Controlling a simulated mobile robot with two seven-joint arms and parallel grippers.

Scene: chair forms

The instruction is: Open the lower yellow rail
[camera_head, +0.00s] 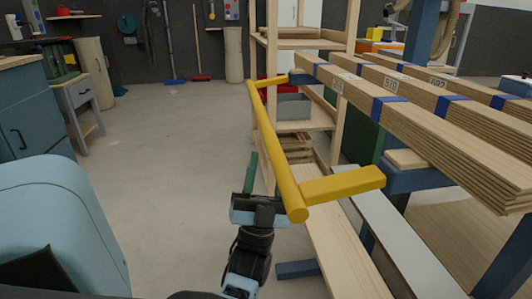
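A yellow rail (271,150) runs along the left side of the lumber rack, a long round bar on two yellow arms. The near yellow arm (342,186) meets a blue bracket, and the far arm joins near the rack's far end. No second yellow rail shows. One greenish finger stands just left of the bar. My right gripper is not in view.
Plywood stacks with blue straps (385,104) lie on the rack at right, partly above the rail. Wooden shelves (300,42) stand behind, with grey and red bins. Blue cabinets (28,115) and a small table (80,100) stand at left. The grey floor (165,140) between is clear.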

